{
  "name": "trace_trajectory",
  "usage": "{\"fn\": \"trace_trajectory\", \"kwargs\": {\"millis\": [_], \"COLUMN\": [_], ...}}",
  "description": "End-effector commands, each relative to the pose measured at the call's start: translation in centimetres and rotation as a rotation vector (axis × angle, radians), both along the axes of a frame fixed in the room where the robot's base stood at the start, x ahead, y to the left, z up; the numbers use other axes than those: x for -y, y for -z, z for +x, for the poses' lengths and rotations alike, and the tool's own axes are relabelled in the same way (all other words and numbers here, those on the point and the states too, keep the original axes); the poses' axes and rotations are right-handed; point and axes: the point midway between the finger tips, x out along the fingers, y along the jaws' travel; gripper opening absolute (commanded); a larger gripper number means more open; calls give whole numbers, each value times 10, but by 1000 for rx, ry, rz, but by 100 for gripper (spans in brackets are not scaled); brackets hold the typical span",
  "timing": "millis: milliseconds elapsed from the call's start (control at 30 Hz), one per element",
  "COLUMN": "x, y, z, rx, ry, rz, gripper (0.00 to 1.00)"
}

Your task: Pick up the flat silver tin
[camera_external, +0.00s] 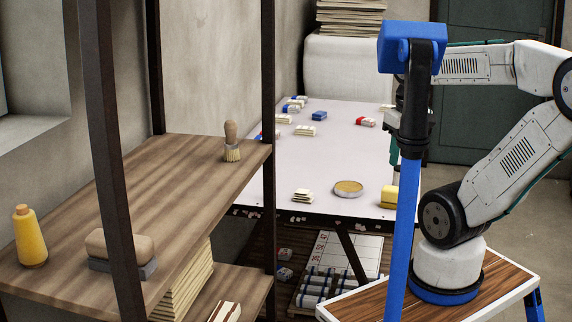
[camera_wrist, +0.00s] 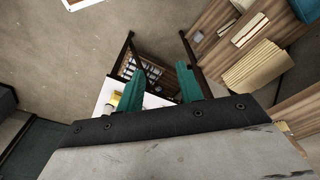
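In the external view my gripper is mostly hidden behind a blue post, above the table's right side; a bit of teal finger shows, up and to the right of the tin.
Several small packets lie farther back. A wooden shelf unit (camera_external: 140,205) with a brush (camera_external: 231,142) stands on the left. The table's middle is clear.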

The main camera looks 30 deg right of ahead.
Motion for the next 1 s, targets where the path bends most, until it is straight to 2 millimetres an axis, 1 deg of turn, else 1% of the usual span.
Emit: {"fn": "trace_trajectory", "kwargs": {"millis": [400, 467, 500, 567, 600, 633, 867, 933, 1000], "x": [0, 0, 0, 0, 0, 0, 1, 5, 14], "y": [0, 0, 0, 0, 0, 0, 0, -1, -1], "z": [0, 0, 0, 0, 0, 0, 1, 6, 15], "rx": [0, 0, 0, 0, 0, 0, -2, -10, -29], "ry": [0, 0, 0, 0, 0, 0, -2, -10, -29], "rz": [0, 0, 0, 0, 0, 0, -4, -23, -67], "gripper": [36, 53, 64, 81, 92, 100, 100, 100, 100]}}
